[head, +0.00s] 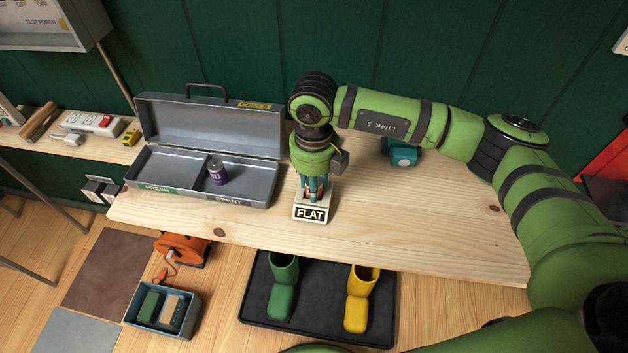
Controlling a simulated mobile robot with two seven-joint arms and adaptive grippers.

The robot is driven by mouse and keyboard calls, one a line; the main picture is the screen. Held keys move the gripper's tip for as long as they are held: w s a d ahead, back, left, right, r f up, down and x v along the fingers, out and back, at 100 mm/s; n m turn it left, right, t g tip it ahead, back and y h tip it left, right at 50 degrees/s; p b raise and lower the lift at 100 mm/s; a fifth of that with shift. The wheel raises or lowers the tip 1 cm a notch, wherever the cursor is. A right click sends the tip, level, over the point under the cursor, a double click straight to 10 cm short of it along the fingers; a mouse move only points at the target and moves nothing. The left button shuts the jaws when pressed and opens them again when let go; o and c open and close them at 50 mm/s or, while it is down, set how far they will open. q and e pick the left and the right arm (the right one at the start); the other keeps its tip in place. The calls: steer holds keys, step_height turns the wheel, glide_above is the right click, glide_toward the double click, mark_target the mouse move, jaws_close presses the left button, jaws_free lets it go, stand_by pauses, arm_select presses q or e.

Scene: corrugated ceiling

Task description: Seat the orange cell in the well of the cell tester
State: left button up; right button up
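The cell tester (311,213) is a small pale block near the front edge of the wooden bench, with a sign reading FLAT on its front. My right gripper (313,190) points down right over it, its teal fingers close together. Small patches of orange, likely the orange cell (304,193), show at the fingers, just above the sign. The fingers hide most of it and the well, so I cannot tell whether it is gripped or how deep it sits. My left gripper is not in view.
An open grey metal case (262,187) stands left of the tester, with compartments labelled FRESH and SPENT. A purple cell (217,173) stands in the SPENT one. A teal object (403,155) is at the back, partly behind my arm. The bench's front right (430,225) is clear.

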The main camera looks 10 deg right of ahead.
steer(key=o, duration=0.3)
steer(key=shift+r, duration=0.15)
steer(key=shift+r, duration=0.2)
step_height(320, 180, up, 12)
steer(key=b, duration=0.3)
steer(key=shift+f, duration=0.15)
